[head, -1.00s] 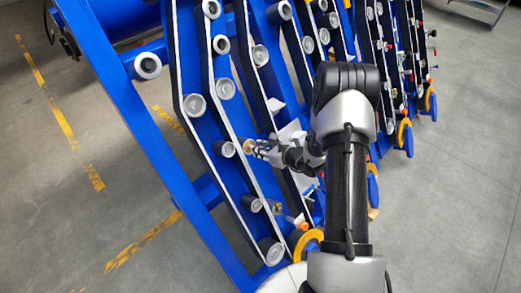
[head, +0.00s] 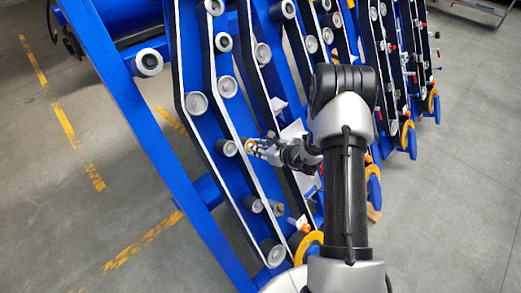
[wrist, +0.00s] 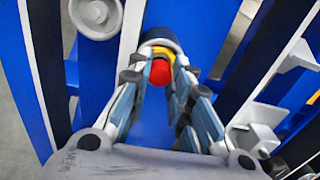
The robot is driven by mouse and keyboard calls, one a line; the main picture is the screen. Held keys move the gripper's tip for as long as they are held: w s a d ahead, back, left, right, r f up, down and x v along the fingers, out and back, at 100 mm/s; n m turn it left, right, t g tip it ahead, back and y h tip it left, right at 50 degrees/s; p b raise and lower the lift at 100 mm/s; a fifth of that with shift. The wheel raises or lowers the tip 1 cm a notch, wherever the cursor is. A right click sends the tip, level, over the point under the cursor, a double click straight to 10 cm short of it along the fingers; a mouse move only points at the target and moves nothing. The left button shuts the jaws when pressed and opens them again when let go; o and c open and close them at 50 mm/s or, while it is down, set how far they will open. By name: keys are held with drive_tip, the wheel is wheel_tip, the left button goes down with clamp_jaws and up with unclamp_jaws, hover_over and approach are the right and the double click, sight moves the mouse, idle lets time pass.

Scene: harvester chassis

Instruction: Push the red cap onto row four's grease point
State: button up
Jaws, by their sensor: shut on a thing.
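In the wrist view, the red cap (wrist: 160,72) sits between the fingertips of my gripper (wrist: 160,80), which is shut on it. A yellow ring (wrist: 160,51) shows just beyond the cap, in front of a dark round end (wrist: 158,37) on the blue structure. I cannot tell whether the cap touches the ring, or whether this is row four's grease point. In the head view, my gripper (head: 251,147) is beside a grey roller (head: 226,148) on the slanted blue row; the cap cannot be made out there.
Slanted blue rows with pale edges and grey rollers (head: 197,103) stand close on both sides of my gripper. A yellow-rimmed disc (head: 308,245) is at the lower end. Open grey floor (head: 455,190) lies to the right.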

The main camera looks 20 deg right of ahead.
drive_tip(key=p+v, duration=0.1)
drive_tip(key=v, duration=0.3)
drive_tip(key=shift+s+r, duration=0.1)
drive_tip(key=shift+s, duration=0.05)
idle(0.4)
drive_tip(key=shift+b+x, duration=0.6)
drive_tip(key=shift+x, duration=0.4)
drive_tip(key=shift+d+b, duration=0.1)
drive_tip(key=shift+b, duration=0.6)
idle(1.3)
drive_tip(key=shift+b+x, duration=0.8)
drive_tip(key=shift+x, duration=0.4)
drive_tip(key=o, duration=0.8)
